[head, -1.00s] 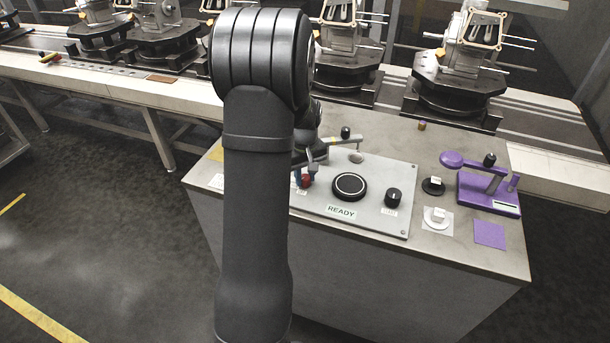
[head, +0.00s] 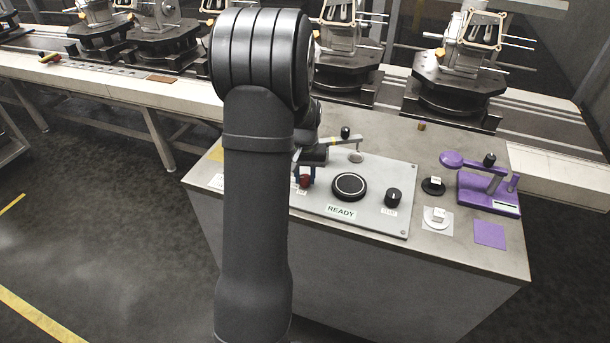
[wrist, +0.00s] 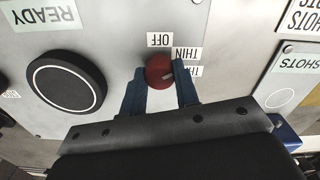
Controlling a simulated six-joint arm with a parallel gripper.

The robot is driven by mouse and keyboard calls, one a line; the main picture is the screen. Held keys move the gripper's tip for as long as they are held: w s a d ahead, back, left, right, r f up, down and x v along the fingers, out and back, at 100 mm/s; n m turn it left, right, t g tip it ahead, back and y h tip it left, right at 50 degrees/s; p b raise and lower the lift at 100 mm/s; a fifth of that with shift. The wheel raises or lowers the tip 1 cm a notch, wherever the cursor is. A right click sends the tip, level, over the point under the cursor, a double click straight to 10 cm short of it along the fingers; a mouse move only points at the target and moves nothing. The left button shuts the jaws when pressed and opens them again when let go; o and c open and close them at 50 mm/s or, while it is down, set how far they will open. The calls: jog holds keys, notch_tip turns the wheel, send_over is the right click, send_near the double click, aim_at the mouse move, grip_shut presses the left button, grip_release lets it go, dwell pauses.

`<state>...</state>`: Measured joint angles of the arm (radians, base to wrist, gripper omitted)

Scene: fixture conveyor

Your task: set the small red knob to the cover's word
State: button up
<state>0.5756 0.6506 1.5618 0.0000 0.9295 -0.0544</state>
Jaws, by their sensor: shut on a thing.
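The small red knob (wrist: 159,70) sits on the grey panel between my gripper's blue fingers (wrist: 160,88), which are shut on its sides. A pale mark on the knob points toward the right side in the wrist view, near the labels THIN (wrist: 186,54) and a partly covered "TH" label (wrist: 195,71). The label OFF (wrist: 160,39) lies above it; all read upside down there. In the head view the red knob (head: 305,182) shows small below my gripper, partly blocked by my arm. A READY label (head: 341,211) is on the panel; I cannot tell which part is the cover.
A big black dial (head: 349,186) and a black knob (head: 393,197) sit on the panel (head: 372,222) to the right. A purple stand (head: 488,192) and a white knob (head: 437,217) are farther right. SHOTS labels (wrist: 299,63) show at the wrist view's right.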

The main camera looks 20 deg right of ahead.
aim_at(305, 177)
dwell(0.3)
jog(key=o, duration=1)
notch_tip(305, 177, up, 18)
jog(key=shift+f, duration=0.25)
notch_tip(305, 177, down, 18)
jog(key=shift+r, duration=0.2)
dwell(0.4)
